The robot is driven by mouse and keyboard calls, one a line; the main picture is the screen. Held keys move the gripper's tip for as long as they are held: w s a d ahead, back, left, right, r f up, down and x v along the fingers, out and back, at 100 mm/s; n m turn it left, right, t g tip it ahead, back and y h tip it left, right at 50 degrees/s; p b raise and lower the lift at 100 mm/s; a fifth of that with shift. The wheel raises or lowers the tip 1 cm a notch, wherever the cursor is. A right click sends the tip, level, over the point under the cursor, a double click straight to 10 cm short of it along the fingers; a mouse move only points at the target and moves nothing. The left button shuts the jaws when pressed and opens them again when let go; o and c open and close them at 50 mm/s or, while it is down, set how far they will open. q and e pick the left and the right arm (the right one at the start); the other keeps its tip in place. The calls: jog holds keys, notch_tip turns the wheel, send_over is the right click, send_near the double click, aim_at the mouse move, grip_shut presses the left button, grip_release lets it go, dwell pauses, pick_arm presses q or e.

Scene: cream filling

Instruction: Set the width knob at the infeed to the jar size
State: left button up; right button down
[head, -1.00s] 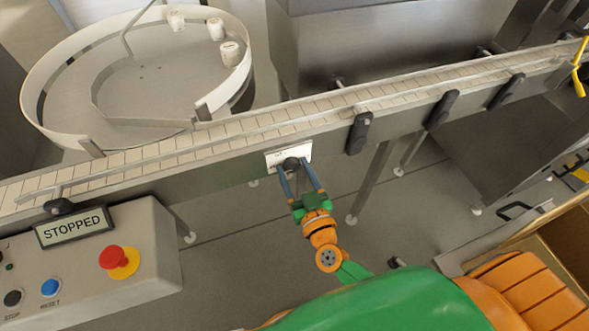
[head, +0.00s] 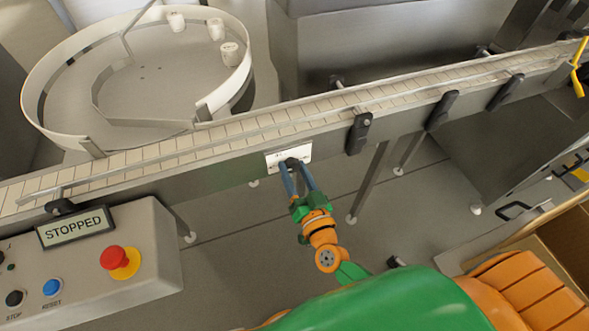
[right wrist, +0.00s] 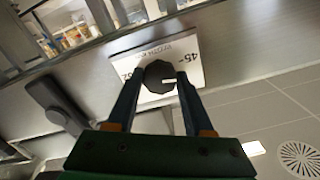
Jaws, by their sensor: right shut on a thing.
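In the head view the plate (head: 303,153) is on the conveyor's front side and the knob (head: 291,162) is partly covered. My right gripper (head: 295,168) is shut on the knob, one finger on each side; it also shows in the right wrist view (right wrist: 157,82). My left gripper is out of view.
The conveyor (head: 240,128) runs across the view, with black rail clamps (head: 359,133) right of the plate. A round turntable (head: 140,82) holds a few white jars (head: 229,53). The control box has a "STOPPED" display (head: 74,227) and a red emergency button (head: 112,258).

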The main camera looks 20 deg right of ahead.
jog(key=m, duration=0.5)
jog(key=shift+m, duration=0.3)
jog(key=m+b, duration=0.1)
jog(key=m, duration=0.5)
dwell(0.5)
jog(key=shift+c, duration=1.5)
grip_release()
jog(key=shift+s, duration=0.1)
jog(key=s+b, duration=0.1)
jog(key=s, duration=0.6)
jog(key=shift+d, duration=0.15)
